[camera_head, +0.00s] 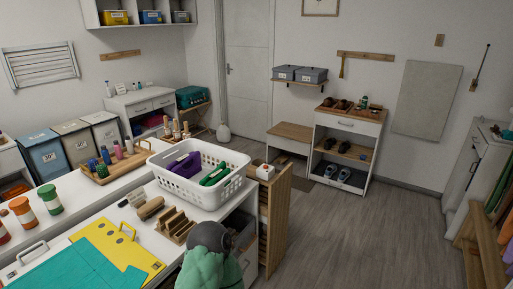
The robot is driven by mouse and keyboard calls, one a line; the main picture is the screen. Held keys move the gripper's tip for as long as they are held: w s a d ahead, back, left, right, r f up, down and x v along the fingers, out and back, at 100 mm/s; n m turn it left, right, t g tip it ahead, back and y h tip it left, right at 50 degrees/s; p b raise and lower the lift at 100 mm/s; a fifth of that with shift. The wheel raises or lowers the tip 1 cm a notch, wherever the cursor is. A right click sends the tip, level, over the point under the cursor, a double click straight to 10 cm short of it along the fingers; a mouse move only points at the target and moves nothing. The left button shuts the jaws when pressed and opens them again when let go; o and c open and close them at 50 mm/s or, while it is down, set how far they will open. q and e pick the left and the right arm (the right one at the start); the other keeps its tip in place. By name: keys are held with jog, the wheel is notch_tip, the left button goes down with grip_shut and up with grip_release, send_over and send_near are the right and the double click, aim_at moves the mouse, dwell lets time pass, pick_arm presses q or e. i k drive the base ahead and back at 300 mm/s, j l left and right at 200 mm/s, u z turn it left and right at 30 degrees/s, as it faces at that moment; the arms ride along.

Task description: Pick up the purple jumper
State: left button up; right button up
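A purple folded item (185,165), which looks like the jumper, lies in a white plastic laundry basket (222,193) on the white counter. It sits at the left inside the basket, its lower part hidden by the basket wall. A green item (215,175) lies to its right in the same basket, apart from it. Neither of my grippers shows in the head view.
A wooden tray of spools (112,168), a slotted wooden block (174,225) and a yellow board (118,245) surround the basket. A dark rounded thing over green cloth (210,268) is at the counter's front. Open floor (360,235) lies right.

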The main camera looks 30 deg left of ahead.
aim_at(188, 165)
jog(key=i+z, duration=0.2)
jog(key=i, duration=1.8)
jog(key=i+j+u, duration=0.1)
jog(key=i+u, duration=0.6)
jog(key=u, duration=0.15)
jog(key=i+l+u, duration=0.2)
jog(key=i+u, duration=0.25)
jog(key=i+l+u, duration=0.25)
jog(key=u, duration=0.15)
